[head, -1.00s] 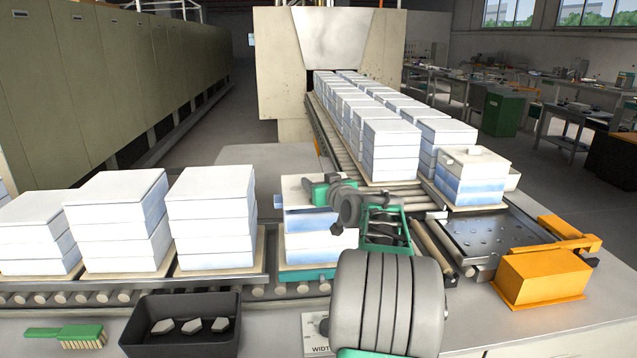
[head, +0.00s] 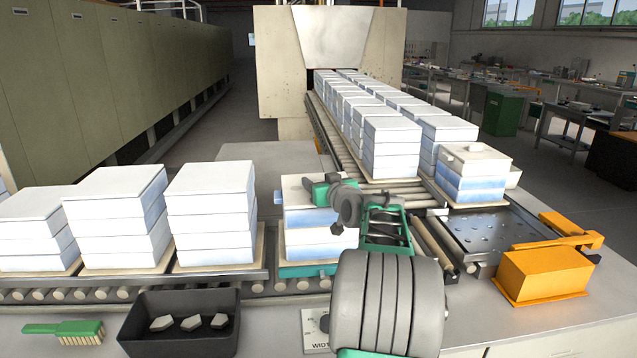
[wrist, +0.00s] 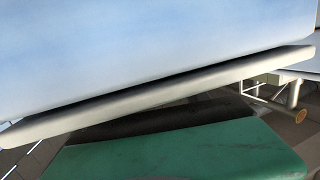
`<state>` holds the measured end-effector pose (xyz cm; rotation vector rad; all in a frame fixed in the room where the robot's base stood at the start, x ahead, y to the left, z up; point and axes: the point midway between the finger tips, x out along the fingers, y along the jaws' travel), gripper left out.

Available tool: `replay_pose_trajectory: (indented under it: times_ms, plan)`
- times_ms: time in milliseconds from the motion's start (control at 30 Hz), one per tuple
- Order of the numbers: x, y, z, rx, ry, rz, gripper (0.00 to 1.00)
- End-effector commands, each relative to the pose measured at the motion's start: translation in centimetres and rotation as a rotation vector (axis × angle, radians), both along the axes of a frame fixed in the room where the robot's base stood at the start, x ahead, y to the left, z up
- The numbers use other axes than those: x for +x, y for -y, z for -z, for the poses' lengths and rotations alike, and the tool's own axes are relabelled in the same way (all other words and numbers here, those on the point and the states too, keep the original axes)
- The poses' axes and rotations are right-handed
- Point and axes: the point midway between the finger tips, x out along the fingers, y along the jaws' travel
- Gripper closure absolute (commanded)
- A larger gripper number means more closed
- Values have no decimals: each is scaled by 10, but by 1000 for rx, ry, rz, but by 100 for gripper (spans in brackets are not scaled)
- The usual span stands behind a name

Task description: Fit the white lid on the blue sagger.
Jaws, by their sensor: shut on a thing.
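The white lid (head: 294,190) is the cream-white top piece over the centre stack. The blue sagger (head: 303,219) is the pale blue tier directly below it. My gripper (head: 325,195) is at the upper right of this stack, shut on the lid; its wrist and fingers hide the lid's right side. Lid and sagger look close together and roughly lined up, but I cannot tell whether the lid is fully seated. In the wrist view a pale blue-white wall (wrist: 140,50) fills the top, with a slanted white edge (wrist: 160,98) beneath it and a green surface (wrist: 180,150) below.
White stacks (head: 210,210) stand left on the roller conveyor (head: 120,290). Another row (head: 392,140) leads to the furnace. A knobbed stack (head: 473,175) stands right, by a perforated metal plate (head: 490,232) and an orange block (head: 545,275). A black tray (head: 180,345) and brush (head: 65,330) lie in front.

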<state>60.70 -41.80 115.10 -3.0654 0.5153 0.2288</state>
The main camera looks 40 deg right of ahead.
Motion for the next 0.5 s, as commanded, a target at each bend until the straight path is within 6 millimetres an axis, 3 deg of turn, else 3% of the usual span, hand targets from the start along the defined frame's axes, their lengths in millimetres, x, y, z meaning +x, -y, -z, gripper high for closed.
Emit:
replay_pose_trajectory:
  times_ms: [267, 300, 500]
  plan:
    - [0, 0, 0, -4, 4, 0, 100]
    - [0, 0, 0, -4, 4, 0, 45]
    - [0, 0, 1, -2, 3, 0, 29]
